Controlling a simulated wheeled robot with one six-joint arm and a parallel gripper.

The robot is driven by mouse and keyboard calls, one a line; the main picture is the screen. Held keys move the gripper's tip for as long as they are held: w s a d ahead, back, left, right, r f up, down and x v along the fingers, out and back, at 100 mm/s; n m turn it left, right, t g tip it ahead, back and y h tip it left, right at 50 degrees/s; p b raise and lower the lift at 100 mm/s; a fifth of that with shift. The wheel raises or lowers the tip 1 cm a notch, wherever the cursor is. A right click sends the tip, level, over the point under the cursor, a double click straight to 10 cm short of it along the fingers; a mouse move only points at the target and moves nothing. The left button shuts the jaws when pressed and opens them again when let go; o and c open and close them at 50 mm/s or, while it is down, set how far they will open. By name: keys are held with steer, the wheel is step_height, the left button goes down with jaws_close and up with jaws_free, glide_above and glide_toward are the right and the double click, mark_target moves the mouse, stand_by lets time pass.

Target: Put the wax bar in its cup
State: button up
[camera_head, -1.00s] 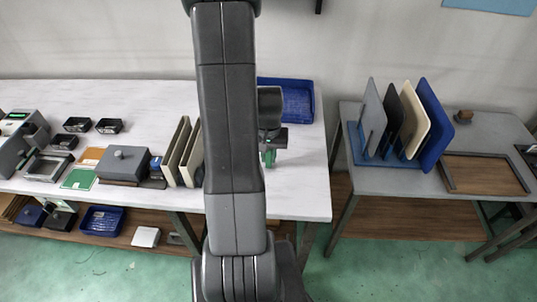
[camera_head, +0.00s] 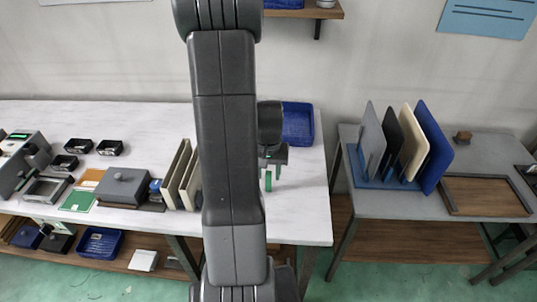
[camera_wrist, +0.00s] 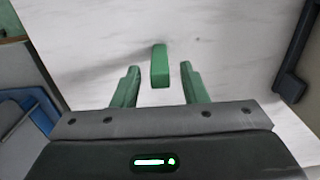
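A small green bar (camera_wrist: 160,66), which looks like the wax bar, is on the white table top in the wrist view. My gripper (camera_wrist: 161,73) is open, with one green finger on each side of the bar and a gap on both sides. The fingers do not touch it. In the head view my gripper (camera_head: 272,178) is over the right part of the white table, and the bar cannot be told apart from the fingers there. Several small black open holders (camera_head: 109,148) stand at the left; which is the wax bar's cup I cannot tell.
A blue tray (camera_head: 298,122) lies behind my gripper. Upright cream panels (camera_head: 184,175) and a grey lidded box (camera_head: 122,187) stand to the left. A separate grey table (camera_head: 400,203) at the right holds a rack of panels.

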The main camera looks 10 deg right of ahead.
step_height(320, 180, up, 8)
steer(key=shift+r, duration=0.25)
steer(key=shift+o, duration=0.4)
step_height(320, 180, up, 3)
steer(key=shift+w+f+b, duration=0.1)
steer(key=shift+f+b, duration=0.05)
steer(key=shift+b, duration=1)
step_height(320, 180, down, 13)
steer(key=shift+r, duration=0.15)
jaws_close()
